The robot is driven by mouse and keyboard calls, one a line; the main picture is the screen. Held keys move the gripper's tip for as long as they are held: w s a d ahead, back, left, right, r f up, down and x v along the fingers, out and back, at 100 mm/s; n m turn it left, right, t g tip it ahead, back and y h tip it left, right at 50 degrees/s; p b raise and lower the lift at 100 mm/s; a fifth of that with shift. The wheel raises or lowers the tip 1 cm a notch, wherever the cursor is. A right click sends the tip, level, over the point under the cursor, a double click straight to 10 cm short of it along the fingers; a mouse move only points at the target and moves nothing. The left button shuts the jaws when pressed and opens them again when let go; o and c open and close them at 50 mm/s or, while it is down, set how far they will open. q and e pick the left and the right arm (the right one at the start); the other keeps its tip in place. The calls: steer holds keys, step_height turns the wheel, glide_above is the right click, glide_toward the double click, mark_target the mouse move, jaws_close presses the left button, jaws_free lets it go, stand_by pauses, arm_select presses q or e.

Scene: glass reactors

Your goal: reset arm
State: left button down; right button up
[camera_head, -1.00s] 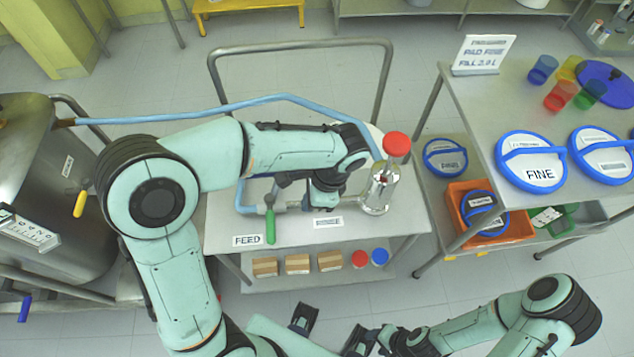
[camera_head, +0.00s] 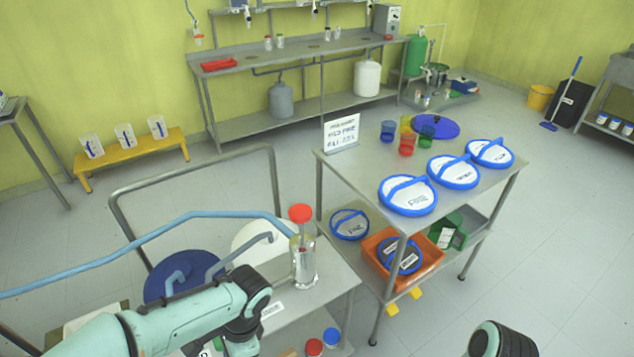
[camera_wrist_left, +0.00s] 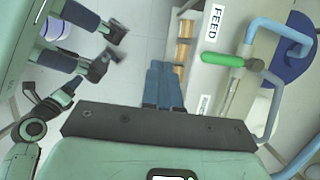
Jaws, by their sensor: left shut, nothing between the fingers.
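My left arm comes in from the lower left of the head view, its wrist low beside the steel cart. Its fingertips are not clear there. In the left wrist view my left gripper (camera_wrist_left: 163,85) is shut and empty, its two fingers together above the floor beside the cart. In the head view only a dark part of my right arm shows at the bottom right.
A glass vessel with a red cap (camera_head: 301,213) stands on the cart near my left wrist. A blue hose (camera_head: 150,232) runs above the cart. The green valve handle (camera_wrist_left: 222,60) is right of my left fingers. A steel table (camera_head: 350,165) holds blue-rimmed lids.

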arm_select(q)
steer(key=s+d+f+n+g+h+p, duration=0.1)
steer(key=s+d+f+n+h, duration=0.15)
steer(key=f, duration=0.65)
steer(key=s+d+f+n+g+h, duration=0.1)
steer(key=s+d+f+n+h, duration=0.15)
steer(key=f, duration=0.75)
steer(key=s+f+n+t+h+p, duration=0.1)
steer(key=s+f+n+t, duration=0.1)
steer(key=s+f+n, duration=0.8)
step_height(320, 180, down, 3)
steer(key=shift+s+a+r+n+t+h, duration=0.1)
steer(key=shift+s+a+n+t+h, duration=0.05)
steer(key=shift+a+n+t+h, duration=0.3)
arm_select(e)
steer(key=shift+w+r, duration=0.4)
steer(key=shift+r, duration=0.2)
steer(key=shift+w+r, duration=0.35)
steer(key=shift+r, duration=0.25)
arm_select(q)
steer(key=shift+d, duration=0.1)
